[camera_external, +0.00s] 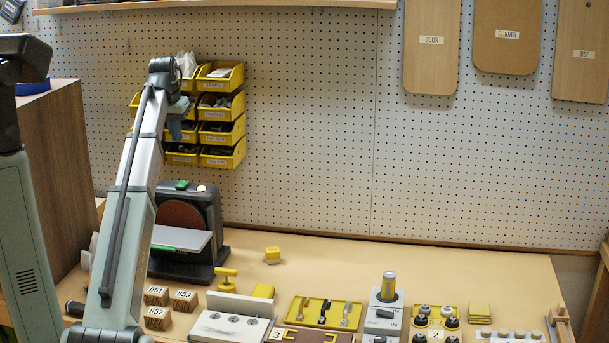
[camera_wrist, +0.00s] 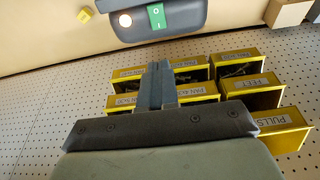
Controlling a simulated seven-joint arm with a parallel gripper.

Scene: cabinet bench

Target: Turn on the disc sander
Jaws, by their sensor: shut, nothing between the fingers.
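The disc sander (camera_external: 213,222) stands on the bench, dark grey with a brown disc and a pale work table. On its top are a green switch (camera_external: 182,185) and a bright, warm-white round lamp (camera_external: 201,188) that looks lit. In the wrist view the green switch (camera_wrist: 156,16) carries white marks, and the lamp (camera_wrist: 125,20) glows beside it at the top of the picture. My gripper (camera_external: 175,136) is above the sander, in front of the yellow bins. Its fingers (camera_wrist: 158,70) are together and empty, apart from the switch.
Labelled yellow bins (camera_external: 222,133) hang on the pegboard (camera_external: 310,130) close behind my gripper. A brown cabinet side (camera_external: 60,170) stands at left. Numbered wooden blocks (camera_external: 157,317), a yellow-handled clamp (camera_external: 226,280) and several fixtures occupy the bench front. The bench's back right is clear.

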